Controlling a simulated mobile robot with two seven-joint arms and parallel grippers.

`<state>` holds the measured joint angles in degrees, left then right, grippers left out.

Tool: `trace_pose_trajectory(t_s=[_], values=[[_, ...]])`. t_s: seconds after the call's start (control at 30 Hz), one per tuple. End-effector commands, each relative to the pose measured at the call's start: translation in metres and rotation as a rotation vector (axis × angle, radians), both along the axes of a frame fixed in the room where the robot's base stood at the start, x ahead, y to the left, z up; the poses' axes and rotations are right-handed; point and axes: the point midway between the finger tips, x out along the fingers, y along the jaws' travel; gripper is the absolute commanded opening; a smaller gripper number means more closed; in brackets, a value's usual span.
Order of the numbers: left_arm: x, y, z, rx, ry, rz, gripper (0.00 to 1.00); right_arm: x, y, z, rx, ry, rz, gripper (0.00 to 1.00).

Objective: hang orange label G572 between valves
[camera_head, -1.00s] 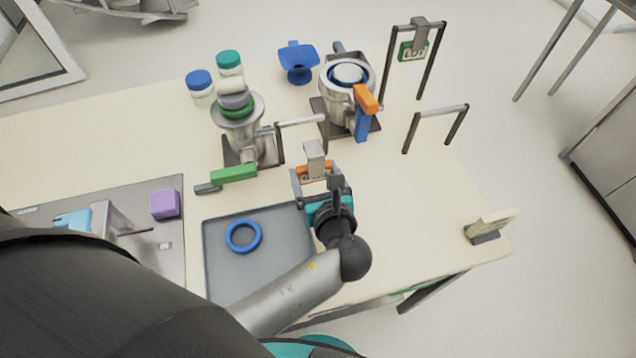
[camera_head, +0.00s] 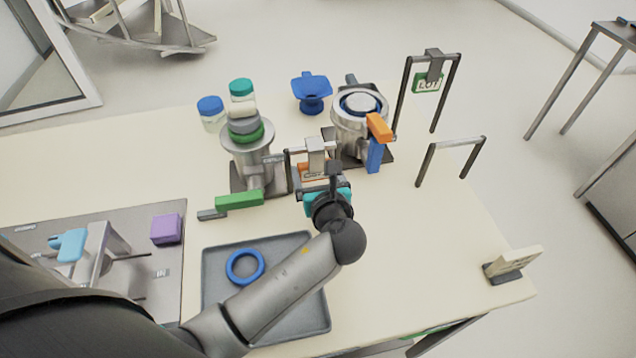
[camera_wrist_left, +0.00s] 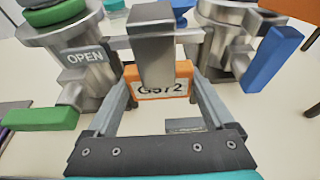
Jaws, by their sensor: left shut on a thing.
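The orange label (camera_head: 305,170) hangs below a grey hook block (camera_head: 316,155); in the left wrist view the label (camera_wrist_left: 178,71) reads G572. My left gripper (camera_head: 318,180) is shut on the label, a finger on each side. A low dark rail (camera_head: 296,152) stands between the left valve (camera_head: 247,150) and the right valve (camera_head: 352,132). The hook block overlaps the rail in both views; I cannot tell whether it rests on it. The left valve has a green handle (camera_head: 239,201), the right one a blue handle (camera_head: 374,155). My right gripper is out of view.
An empty rail (camera_head: 455,145) stands at right, and a taller frame (camera_head: 404,95) behind it holds a green LOT label (camera_head: 428,82). A grey tray (camera_head: 300,325) with a blue ring (camera_head: 245,267) lies in front. The table's right front is mostly clear.

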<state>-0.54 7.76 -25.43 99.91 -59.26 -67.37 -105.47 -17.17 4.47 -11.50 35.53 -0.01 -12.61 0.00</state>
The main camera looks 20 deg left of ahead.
Motion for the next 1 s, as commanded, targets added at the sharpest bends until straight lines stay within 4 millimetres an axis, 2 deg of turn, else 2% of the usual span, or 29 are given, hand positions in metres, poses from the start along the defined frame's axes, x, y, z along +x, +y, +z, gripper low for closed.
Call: trace_pose_trajectory(t_s=[0.33, 0.6, 0.97, 1.0], values=[[0.022, 0.017, -0.001, 0.000, -0.003, 0.001, 0.26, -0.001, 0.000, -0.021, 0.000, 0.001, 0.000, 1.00], [0.021, 0.016, -0.014, 0.000, -0.001, -0.001, 0.26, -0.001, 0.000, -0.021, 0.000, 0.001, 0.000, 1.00], [0.021, 0.016, -0.016, 0.000, -0.001, -0.001, 0.26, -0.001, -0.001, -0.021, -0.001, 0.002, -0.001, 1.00], [0.021, 0.016, -0.016, 0.000, -0.001, -0.001, 0.89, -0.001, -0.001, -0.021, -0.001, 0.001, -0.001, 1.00]])
